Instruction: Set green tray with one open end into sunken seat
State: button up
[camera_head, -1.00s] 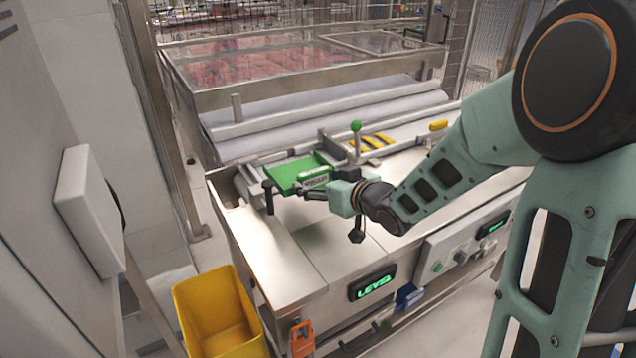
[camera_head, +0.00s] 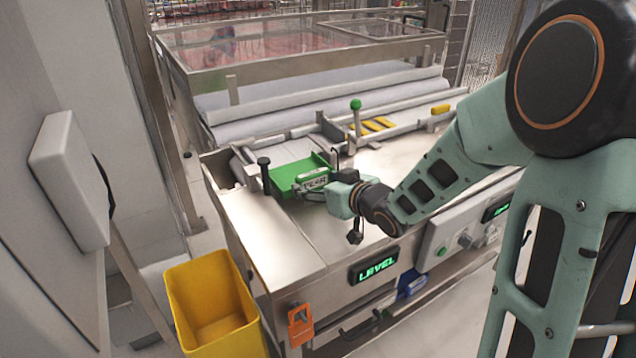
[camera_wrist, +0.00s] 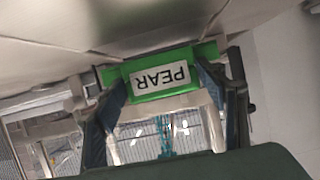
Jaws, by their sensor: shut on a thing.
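The green tray (camera_head: 297,172) is over the steel counter at its left part, beside a black-topped post (camera_head: 264,172). My gripper (camera_head: 318,190) is shut on the tray's near end, which carries a white label. In the wrist view the label reads PEAR upside down on the green end wall (camera_wrist: 192,80), with a dark finger on each side. I cannot tell whether the tray touches the counter or hangs just above it. The sunken seat is not clearly visible; a slatted metal surface (camera_head: 285,146) shows behind the tray.
A green-knobbed lever (camera_head: 356,106) and a metal rail stand behind the tray, with yellow strips (camera_head: 376,124) to their right. The steel counter (camera_head: 275,235) is bare in front. A yellow bin (camera_head: 212,305) stands on the floor at the left, near an orange clip (camera_head: 301,325).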

aim_at(318, 204)
jog(key=shift+f, duration=0.15)
dwell(0.3)
jog(key=shift+f+b, duration=0.65)
jog(key=shift+b, duration=0.05)
jog(key=shift+f+b, duration=0.6)
jog(key=shift+f, duration=0.1)
dwell(0.7)
jog(key=o, duration=1.3)
jog(key=shift+s, duration=0.1)
